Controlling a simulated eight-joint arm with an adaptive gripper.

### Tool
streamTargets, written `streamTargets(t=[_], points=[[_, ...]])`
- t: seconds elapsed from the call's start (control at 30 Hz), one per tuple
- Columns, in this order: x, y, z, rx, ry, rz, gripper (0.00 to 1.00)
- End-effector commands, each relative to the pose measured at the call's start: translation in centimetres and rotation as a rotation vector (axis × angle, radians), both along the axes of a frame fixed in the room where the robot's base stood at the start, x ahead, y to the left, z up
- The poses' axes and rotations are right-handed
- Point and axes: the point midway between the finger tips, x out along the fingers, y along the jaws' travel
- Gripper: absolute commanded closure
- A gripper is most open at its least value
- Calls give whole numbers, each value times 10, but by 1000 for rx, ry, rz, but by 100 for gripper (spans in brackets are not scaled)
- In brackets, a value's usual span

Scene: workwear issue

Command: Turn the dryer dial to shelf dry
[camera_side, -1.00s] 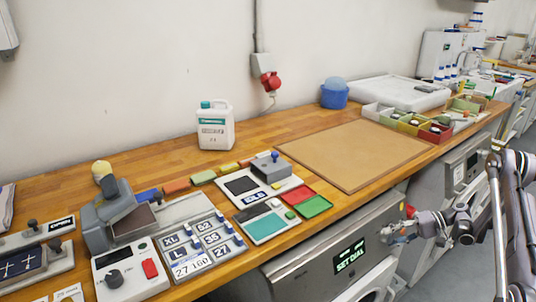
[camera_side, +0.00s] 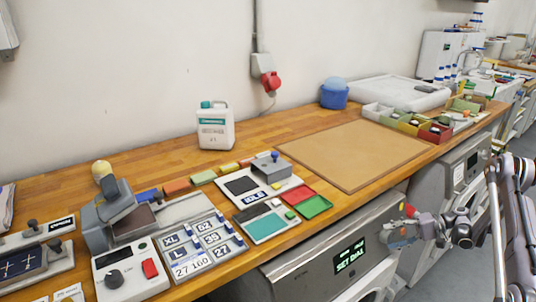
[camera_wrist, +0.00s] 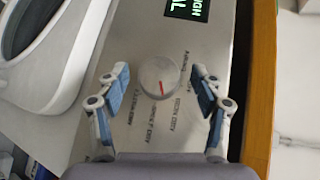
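In the wrist view, the dryer dial (camera_wrist: 159,77) is a round pale grey knob with a red pointer line. The line points toward the bottom of the picture, slightly right. Printed dryness labels (camera_wrist: 153,128) surround the dial's lower side; they are small and slanted, and I cannot read them surely. My gripper (camera_wrist: 160,72) is open, with one blue-padded finger on each side of the dial and a visible gap to both. In the side view, my gripper (camera_side: 394,238) is at the right end of the dryer's front panel (camera_side: 308,270) and hides the dial.
The dryer's display (camera_side: 350,256) is lit, with "SET DIAL" on its lower line. The dryer's round door (camera_wrist: 35,40) shows left in the wrist view. A second machine (camera_side: 436,202) stands to the right.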

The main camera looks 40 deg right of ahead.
Motion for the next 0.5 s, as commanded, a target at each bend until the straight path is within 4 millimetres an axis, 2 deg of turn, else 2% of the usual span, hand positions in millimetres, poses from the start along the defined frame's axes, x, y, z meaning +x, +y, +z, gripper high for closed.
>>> streamTargets(t=[0.27,0.5], points=[[0,-1,6,0,-1,-1,34],[0,0,38,3,-3,1,34]])
